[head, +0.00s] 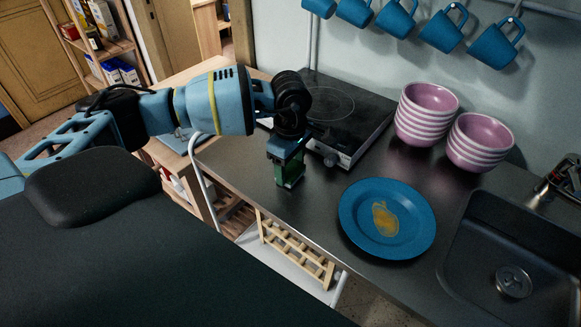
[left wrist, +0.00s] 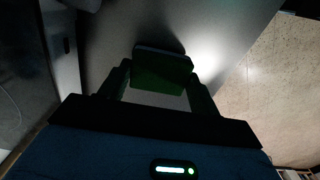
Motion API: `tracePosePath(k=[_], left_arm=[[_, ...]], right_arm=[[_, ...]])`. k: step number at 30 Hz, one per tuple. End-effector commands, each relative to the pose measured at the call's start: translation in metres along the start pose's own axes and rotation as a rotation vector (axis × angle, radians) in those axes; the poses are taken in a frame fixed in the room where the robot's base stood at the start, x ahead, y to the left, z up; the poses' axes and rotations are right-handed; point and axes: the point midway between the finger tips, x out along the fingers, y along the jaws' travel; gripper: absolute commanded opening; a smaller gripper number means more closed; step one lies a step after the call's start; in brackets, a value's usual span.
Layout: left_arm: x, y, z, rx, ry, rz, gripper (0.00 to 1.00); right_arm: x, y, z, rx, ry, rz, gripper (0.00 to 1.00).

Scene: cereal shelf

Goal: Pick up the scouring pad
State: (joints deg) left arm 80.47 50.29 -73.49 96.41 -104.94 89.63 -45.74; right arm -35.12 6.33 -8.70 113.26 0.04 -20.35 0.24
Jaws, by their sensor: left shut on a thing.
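The scouring pad (left wrist: 162,74) is green with a dark edge and sits between the two fingers of my left gripper (left wrist: 163,88) in the left wrist view. In the head view my left gripper (head: 288,172) points down over the metal counter in front of the hotplate, shut on the pad (head: 290,179), of which only a green part shows between the fingers. I cannot tell whether the pad touches the counter. My right gripper is not in view.
A blue plate with a yellow stain (head: 387,219) lies to the right of my left gripper. A black hotplate (head: 345,110) stands just behind. Two stacks of pink bowls (head: 425,115) (head: 478,143) stand at the back right. A sink (head: 480,240) is at far right. Blue mugs (head: 445,28) hang above.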

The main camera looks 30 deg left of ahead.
Motion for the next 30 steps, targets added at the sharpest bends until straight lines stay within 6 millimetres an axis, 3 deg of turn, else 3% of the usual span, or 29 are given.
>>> tracePosePath(k=[7,21,30], left_arm=[[-0.031,0.001,0.000,0.001,-0.001,0.003,0.41],[-0.038,-0.102,0.002,0.002,0.001,-0.002,0.41],[-0.042,-0.147,0.003,0.000,0.001,-0.001,0.41]], right_arm=[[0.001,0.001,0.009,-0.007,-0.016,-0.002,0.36],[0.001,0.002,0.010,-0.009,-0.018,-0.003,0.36],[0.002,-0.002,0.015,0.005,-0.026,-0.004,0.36]])
